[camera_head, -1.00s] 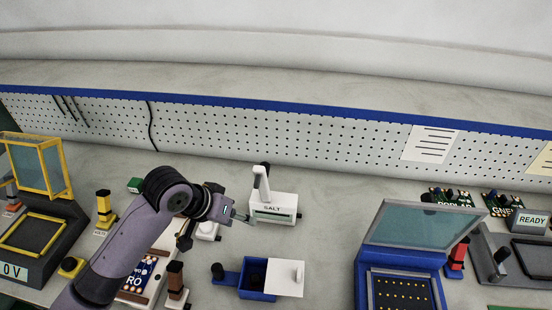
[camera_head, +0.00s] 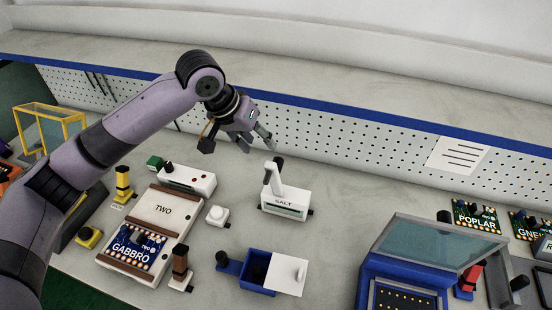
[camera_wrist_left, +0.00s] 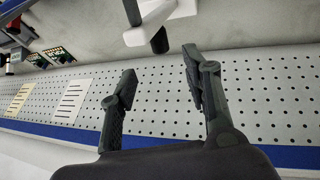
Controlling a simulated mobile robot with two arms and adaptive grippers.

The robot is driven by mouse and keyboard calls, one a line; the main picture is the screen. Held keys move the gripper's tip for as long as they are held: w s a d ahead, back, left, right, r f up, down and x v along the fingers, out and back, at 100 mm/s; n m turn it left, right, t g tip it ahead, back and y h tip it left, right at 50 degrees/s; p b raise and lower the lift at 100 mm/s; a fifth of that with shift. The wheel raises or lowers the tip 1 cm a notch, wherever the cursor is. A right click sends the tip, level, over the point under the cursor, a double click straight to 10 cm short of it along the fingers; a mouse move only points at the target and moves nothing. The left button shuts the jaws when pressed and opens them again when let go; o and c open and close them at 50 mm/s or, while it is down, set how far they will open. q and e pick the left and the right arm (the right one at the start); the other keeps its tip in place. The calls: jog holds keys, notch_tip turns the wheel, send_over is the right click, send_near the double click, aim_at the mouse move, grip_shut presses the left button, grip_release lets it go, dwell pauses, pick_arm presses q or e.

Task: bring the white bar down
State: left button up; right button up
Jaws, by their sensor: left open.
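The white bar (camera_head: 274,175) stands up, slightly tilted, from the white box marked SALT (camera_head: 285,203), with a dark grip at its top. In the left wrist view the bar (camera_wrist_left: 143,33) shows at the top, beyond the fingertips, with its dark end (camera_wrist_left: 159,42). My left gripper (camera_head: 257,144) is open and empty, raised above and a little left of the bar, apart from it. Its two fingers (camera_wrist_left: 156,64) are spread in the left wrist view. My right gripper is not in view.
A board fixture marked TWO (camera_head: 165,208) holds a blue GABBRO board (camera_head: 137,248). A blue box with a white lid (camera_head: 287,272) sits in front of the SALT box. A blue machine with a glass lid (camera_head: 436,243) stands right. Pegboard (camera_head: 330,145) lines the back.

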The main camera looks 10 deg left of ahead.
aim_at(274, 160)
pick_arm(q)
jog(key=p+x, duration=0.2)
jog(key=x, duration=0.8)
jog(key=shift+w+d, duration=0.1)
jog(key=shift+d, duration=0.1)
jog(key=shift+x, duration=0.9)
jog(key=shift+a, duration=0.1)
grip_shut()
